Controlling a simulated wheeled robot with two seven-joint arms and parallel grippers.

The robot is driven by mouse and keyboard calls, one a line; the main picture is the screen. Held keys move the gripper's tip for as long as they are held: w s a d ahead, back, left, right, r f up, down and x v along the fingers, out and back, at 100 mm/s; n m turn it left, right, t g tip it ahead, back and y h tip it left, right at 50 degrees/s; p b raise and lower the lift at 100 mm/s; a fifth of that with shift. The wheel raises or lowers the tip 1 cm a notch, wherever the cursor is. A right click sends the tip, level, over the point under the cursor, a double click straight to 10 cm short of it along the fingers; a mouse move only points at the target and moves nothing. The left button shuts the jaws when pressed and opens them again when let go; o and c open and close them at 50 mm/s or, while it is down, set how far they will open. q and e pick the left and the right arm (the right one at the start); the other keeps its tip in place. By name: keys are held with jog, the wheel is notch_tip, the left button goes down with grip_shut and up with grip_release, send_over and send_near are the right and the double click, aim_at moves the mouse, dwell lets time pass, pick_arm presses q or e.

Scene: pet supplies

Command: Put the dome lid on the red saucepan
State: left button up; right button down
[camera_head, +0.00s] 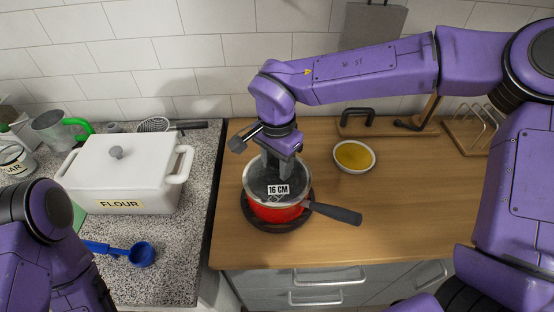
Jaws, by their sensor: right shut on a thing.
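The red saucepan (268,212) sits on a dark round trivet (270,228) on the wooden counter, its dark handle (337,214) pointing right. A glassy dome lid (258,184) with a pale rim is over the saucepan's mouth, and a "16 CM" label (278,189) shows at its front. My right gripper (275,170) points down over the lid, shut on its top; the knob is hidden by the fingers. I cannot tell whether the lid rests on the pan's rim or is slightly above it. My left arm shows at lower left, but its gripper is out of view.
A yellow-filled bowl (354,156) stands right of the pan. A white flour box (125,180), blue measuring spoon (140,254) and strainer (155,125) are on the speckled left counter. A wooden rack (470,138) is at back right. Wood right of the handle is clear.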

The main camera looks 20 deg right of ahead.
dwell(0.3)
jog(key=c, duration=0.5)
grip_release()
notch_tip(320, 180, up, 10)
jog(key=shift+r+b, duration=0.25)
jog(key=shift+b, duration=0.25)
